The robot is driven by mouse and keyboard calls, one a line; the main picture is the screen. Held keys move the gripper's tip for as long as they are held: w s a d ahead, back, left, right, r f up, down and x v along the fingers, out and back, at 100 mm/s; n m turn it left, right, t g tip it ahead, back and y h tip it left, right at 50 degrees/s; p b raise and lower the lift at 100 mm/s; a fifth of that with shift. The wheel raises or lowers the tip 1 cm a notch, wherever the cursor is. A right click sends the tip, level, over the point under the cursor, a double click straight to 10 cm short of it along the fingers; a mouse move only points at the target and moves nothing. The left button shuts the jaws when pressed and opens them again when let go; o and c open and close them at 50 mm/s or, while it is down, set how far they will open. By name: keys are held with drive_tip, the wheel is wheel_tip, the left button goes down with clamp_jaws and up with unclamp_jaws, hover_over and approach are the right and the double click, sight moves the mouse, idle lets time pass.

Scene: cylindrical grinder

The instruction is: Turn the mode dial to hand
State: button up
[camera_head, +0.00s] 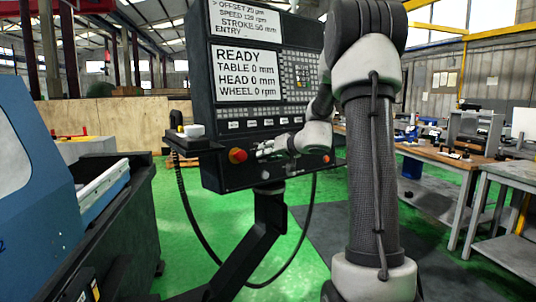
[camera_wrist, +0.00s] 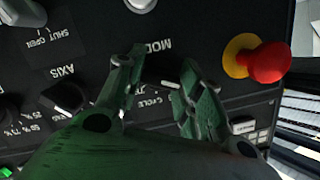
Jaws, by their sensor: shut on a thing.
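The mode dial (camera_wrist: 160,72) is a black knob on the dark control panel, with the word MODE seen upside down beside it in the wrist view. My gripper (camera_wrist: 157,78) has one finger on each side of this dial and is shut on it. The fingers and palm cover part of the dial and some of its position labels, so its setting cannot be read. In the head view my gripper (camera_head: 266,149) is at the lower part of the control panel (camera_head: 214,178), just right of the red button, and the dial is hidden there.
A red emergency button on a yellow base (camera_wrist: 268,62) sits close beside my gripper; the head view shows it too (camera_head: 238,155). The axis dial (camera_wrist: 66,97) is on the other side. The panel screen (camera_head: 247,74) reads READY. A blue machine (camera_head: 32,165) stands at left.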

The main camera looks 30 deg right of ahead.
drive_tip(key=shift+f, duration=0.2)
drive_tip(key=shift+c, duration=0.2)
drive_tip(key=o, duration=1)
drive_tip(key=shift+r, duration=0.1)
drive_tip(key=v, duration=1.2)
